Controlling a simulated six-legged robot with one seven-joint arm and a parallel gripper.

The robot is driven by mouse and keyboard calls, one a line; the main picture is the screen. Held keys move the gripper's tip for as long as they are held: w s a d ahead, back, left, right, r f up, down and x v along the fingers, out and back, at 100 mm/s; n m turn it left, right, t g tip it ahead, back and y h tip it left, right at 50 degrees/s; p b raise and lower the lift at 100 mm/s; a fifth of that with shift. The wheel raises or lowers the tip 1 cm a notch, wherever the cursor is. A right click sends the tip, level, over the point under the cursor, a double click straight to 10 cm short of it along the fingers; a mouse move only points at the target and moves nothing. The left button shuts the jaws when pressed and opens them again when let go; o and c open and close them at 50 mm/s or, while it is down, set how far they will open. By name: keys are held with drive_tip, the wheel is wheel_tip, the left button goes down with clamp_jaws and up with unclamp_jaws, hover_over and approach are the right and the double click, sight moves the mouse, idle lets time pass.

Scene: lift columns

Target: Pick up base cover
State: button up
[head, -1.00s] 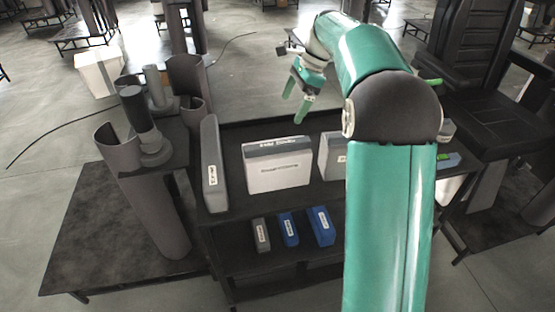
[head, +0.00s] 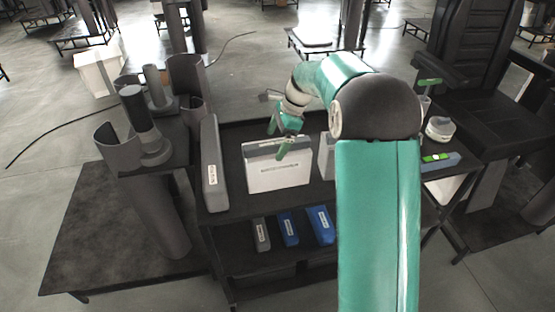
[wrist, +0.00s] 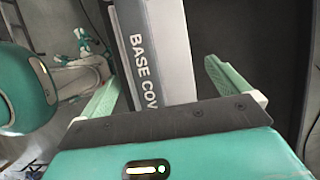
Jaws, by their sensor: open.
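The base cover is a box with a pale front and a grey top. In the head view the box under my gripper (head: 278,175) stands upright in the middle of the table, its lettering too small to read. In the wrist view the base cover (wrist: 160,40) shows the letters "BASE COV", with the rest cut off behind my gripper body. My gripper (head: 280,141) is open above the box, one finger in front of its top edge. In the wrist view the fingers (wrist: 162,68) lie to either side of the box with gaps, and it looks ungripped.
A tall grey case (head: 210,165) stands close on the left, and another pale box (head: 327,155) stands just right, partly hidden by my arm. A grey box (head: 261,234) and blue boxes (head: 288,229) sit on the shelf below. Dark tubes (head: 120,147) stand further left.

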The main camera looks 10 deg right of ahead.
drive_tip(key=shift+a+f, duration=0.1)
drive_tip(key=shift+f, duration=0.2)
drive_tip(key=shift+f, duration=0.25)
idle(0.4)
drive_tip(key=shift+c, duration=0.4)
